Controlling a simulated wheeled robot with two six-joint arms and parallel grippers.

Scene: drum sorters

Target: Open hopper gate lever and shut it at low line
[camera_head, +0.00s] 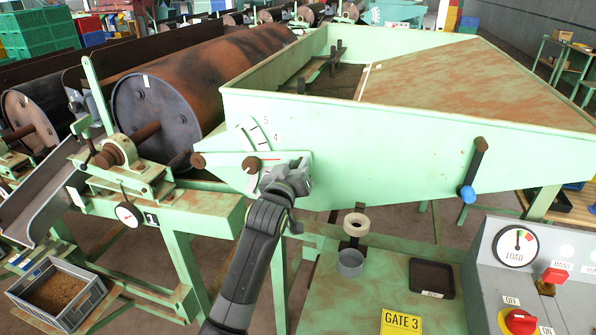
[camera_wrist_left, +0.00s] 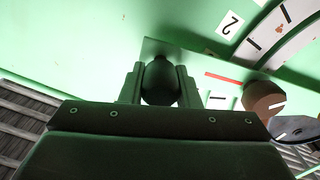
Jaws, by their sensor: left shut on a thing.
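The green hopper (camera_head: 400,125) has a white scale (camera_head: 252,135) with numbers on its near wall, beside a brown pivot (camera_head: 252,165) on a green lever plate. My left gripper (camera_head: 295,168) is at the right end of this plate, largely covering it. In the left wrist view its two fingers (camera_wrist_left: 160,85) are shut on a dark round knob (camera_wrist_left: 160,78). A red line (camera_wrist_left: 224,78) shows near the number 1, beside the brown pivot (camera_wrist_left: 263,101). The scale (camera_wrist_left: 265,35) is partly cut off. My right gripper is not in view.
A dark lever with a blue knob (camera_head: 467,194) hangs on the hopper's right side. Below stand a grey cup (camera_head: 350,262), a black tray (camera_head: 432,278) and a grey control box (camera_head: 530,270). A rusty drum (camera_head: 205,80) lies left. A crate (camera_head: 60,292) stands lower left.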

